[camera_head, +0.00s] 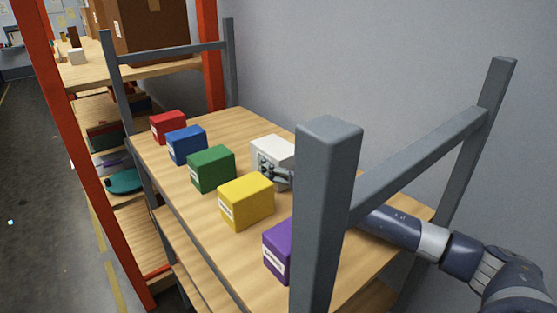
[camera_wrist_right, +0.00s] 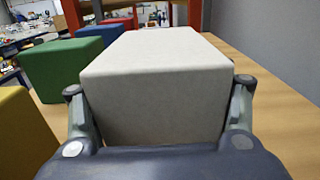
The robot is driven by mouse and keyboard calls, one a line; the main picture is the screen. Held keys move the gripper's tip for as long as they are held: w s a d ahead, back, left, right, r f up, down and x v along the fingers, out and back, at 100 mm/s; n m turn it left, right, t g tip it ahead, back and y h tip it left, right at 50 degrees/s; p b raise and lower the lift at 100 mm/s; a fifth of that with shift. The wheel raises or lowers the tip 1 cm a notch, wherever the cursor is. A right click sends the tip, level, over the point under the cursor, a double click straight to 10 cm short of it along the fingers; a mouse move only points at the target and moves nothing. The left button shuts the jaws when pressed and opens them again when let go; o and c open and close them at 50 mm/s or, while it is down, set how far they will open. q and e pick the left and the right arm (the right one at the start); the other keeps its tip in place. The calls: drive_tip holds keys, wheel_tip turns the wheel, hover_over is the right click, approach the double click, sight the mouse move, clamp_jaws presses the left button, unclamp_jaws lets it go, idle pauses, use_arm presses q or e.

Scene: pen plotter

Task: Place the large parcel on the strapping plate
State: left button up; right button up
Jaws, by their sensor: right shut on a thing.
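A white box (camera_head: 272,150) is on the wooden shelf top, behind the row of coloured boxes. My right gripper (camera_head: 283,177) is shut on it from the near side. In the right wrist view, the two fingers (camera_wrist_right: 160,90) press on the left and right sides of the white box (camera_wrist_right: 155,70). I cannot tell whether the box rests on the wood or is slightly raised. My left gripper is not in view. I see nothing that I can clearly name as a strapping plate. A large brown carton (camera_head: 155,30) stands on the farther shelf.
Red (camera_head: 168,126), blue (camera_head: 187,146), green (camera_head: 212,169), yellow (camera_head: 246,200) and purple (camera_head: 277,250) boxes line the shelf's left edge. A grey post (camera_head: 325,210) and rail (camera_head: 420,165) stand near my right arm. Bare wood (camera_wrist_right: 285,105) lies right of the white box.

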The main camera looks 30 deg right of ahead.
sight(291, 170)
drive_tip(key=o, duration=1.4)
drive_tip(key=shift+f, duration=0.1)
drive_tip(key=shift+s, duration=0.25)
drive_tip(key=s+b, duration=0.1)
drive_tip(key=s, duration=0.1)
drive_tip(key=s+b, duration=0.3)
drive_tip(key=shift+s+d+f, duration=0.15)
drive_tip(key=shift+s+d, duration=0.15)
drive_tip(key=shift+d, duration=0.1)
drive_tip(key=shift+s+d+b, duration=0.25)
drive_tip(key=shift+s+b, duration=0.05)
drive_tip(key=shift+s, duration=0.3)
drive_tip(key=shift+s+b, duration=0.6)
drive_tip(key=shift+s, duration=0.15)
drive_tip(key=shift+s+r, duration=0.2)
drive_tip(key=shift+s, duration=0.5)
drive_tip(key=shift+o, duration=0.3)
drive_tip(key=shift+s+d+p, duration=0.15)
drive_tip(key=shift+s+p, duration=0.15)
drive_tip(key=shift+s, duration=0.55)
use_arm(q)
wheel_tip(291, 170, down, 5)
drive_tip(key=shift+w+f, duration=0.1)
use_arm(e)
drive_tip(key=shift+s, duration=0.1)
